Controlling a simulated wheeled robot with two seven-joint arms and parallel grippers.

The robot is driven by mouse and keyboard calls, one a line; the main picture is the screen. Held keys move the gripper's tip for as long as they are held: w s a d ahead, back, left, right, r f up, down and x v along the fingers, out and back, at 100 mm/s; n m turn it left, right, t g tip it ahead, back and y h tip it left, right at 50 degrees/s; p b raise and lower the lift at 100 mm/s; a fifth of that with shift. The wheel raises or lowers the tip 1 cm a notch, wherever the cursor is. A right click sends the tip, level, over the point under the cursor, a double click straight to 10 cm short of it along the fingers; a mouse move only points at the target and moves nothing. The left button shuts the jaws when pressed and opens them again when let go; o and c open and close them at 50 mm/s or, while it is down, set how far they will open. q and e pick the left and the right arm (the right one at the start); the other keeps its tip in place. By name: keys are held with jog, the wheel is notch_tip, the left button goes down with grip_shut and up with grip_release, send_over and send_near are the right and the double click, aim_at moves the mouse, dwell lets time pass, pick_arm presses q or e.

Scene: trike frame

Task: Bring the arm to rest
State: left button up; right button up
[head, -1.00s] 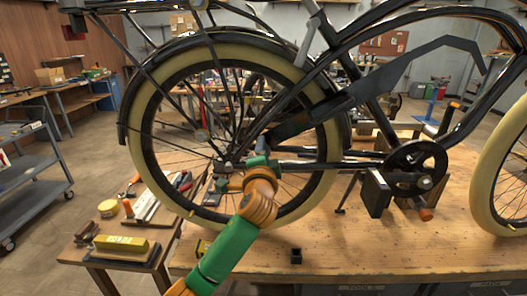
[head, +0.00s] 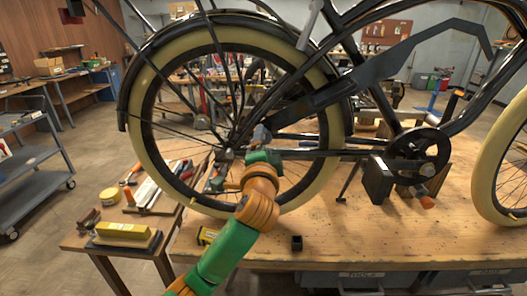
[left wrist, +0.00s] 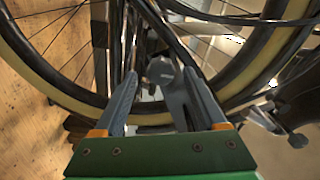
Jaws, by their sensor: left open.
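My left arm, green and orange, comes in from the bottom of the head view and reaches up to the rear wheel (head: 330,150) of the black trike frame (head: 365,80). My left gripper (head: 240,152) is at the wheel's hub, partly hidden by its own wrist. In the left wrist view the two grey fingers (left wrist: 150,90) stand apart, open, with dark frame tubes and a rounded grey metal part (left wrist: 162,70) beyond and between them. I cannot tell whether the fingers touch that part. My right gripper is not in view.
The trike stands over a wooden workbench (head: 330,225). A small black block (head: 296,243) and a yellow tape measure (head: 207,236) lie near its front edge. A side table at left holds a yellow block (head: 122,231) and tools. A grey cart (head: 35,180) stands further left.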

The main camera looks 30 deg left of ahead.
pick_arm(q)
jog(key=v, duration=0.3)
jog(key=s+d+f+n+g+h, duration=0.1)
jog(key=s+d+f+g+h, duration=0.15)
jog(key=f, duration=0.55)
jog(key=s+d+f+n+g+h, duration=0.1)
jog(key=s+d+f+h, duration=0.15)
jog(key=f, duration=0.45)
jog(key=s+d+f+g+h, duration=0.1)
jog(key=s+f+g, duration=0.15)
jog(key=f, duration=0.55)
jog(key=s+d+f+n+g+h, duration=0.25)
jog(key=s+f, duration=0.35)
jog(key=s, duration=0.3)
jog(key=s+d+f+n+g+h, duration=0.1)
jog(key=s+d+f+n+g, duration=0.2)
jog(key=s+f, duration=0.45)
jog(key=s+f+m+g, duration=0.15)
jog(key=s+f, duration=0.25)
jog(key=f, duration=1.2)
jog(key=s+a+f+g, duration=0.1)
jog(key=s+f, duration=0.8)
jog(key=s, duration=0.2)
